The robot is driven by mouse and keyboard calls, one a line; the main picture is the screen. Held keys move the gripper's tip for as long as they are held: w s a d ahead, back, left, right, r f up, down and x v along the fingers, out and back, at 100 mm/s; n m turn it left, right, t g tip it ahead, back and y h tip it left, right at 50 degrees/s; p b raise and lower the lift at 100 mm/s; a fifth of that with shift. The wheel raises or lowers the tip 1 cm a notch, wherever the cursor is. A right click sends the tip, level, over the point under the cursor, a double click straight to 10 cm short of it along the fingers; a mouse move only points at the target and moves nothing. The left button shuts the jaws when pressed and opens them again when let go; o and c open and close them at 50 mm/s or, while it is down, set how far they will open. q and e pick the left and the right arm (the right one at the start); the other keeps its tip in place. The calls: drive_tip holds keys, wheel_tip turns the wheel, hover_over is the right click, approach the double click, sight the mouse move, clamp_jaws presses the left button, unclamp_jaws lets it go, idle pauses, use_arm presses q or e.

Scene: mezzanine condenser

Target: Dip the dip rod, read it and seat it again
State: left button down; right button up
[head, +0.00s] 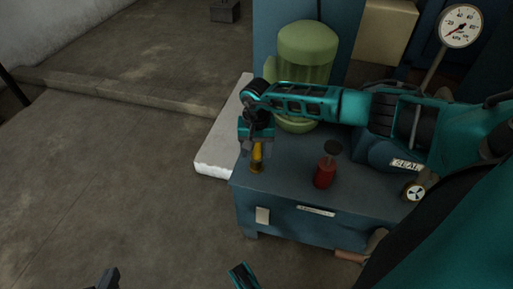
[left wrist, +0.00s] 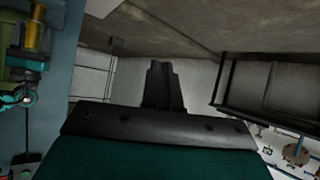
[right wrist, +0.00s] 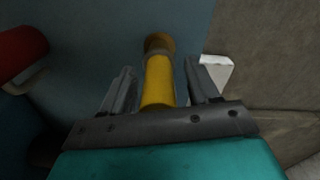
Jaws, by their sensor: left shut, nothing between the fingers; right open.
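The dip rod's yellow handle (head: 257,153) stands upright in a brass collar (head: 255,168) near the front left corner of the blue-grey unit. My right gripper (head: 256,140) is open above it. In the right wrist view the yellow handle (right wrist: 158,82) lies between the two spread fingers of my right gripper (right wrist: 159,88), with a visible gap on each side. The rod below the collar is hidden. My left gripper (head: 108,278) is at the bottom edge of the head view, apart from the unit. In the left wrist view its fingers (left wrist: 165,85) are shut and empty.
A dial gauge (head: 460,26) is at the upper right. A pale plinth (head: 213,160) edges the unit; the floor (head: 110,170) at left is clear.

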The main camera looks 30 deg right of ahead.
use_arm(q)
drive_tip(key=r+p, duration=0.1)
drive_tip(key=p, duration=0.1)
drive_tip(key=a+r+p, duration=0.1)
drive_tip(key=p, duration=0.1)
drive_tip(key=shift+s+a+r, duration=0.1)
drive_tip(key=shift+s+r, duration=0.05)
drive_tip(key=shift+r, duration=0.05)
use_arm(e)
wheel_tip(320, 180, up, 13)
drive_tip(key=shift+s+r, duration=0.1)
drive_tip(key=shift+r, duration=0.05)
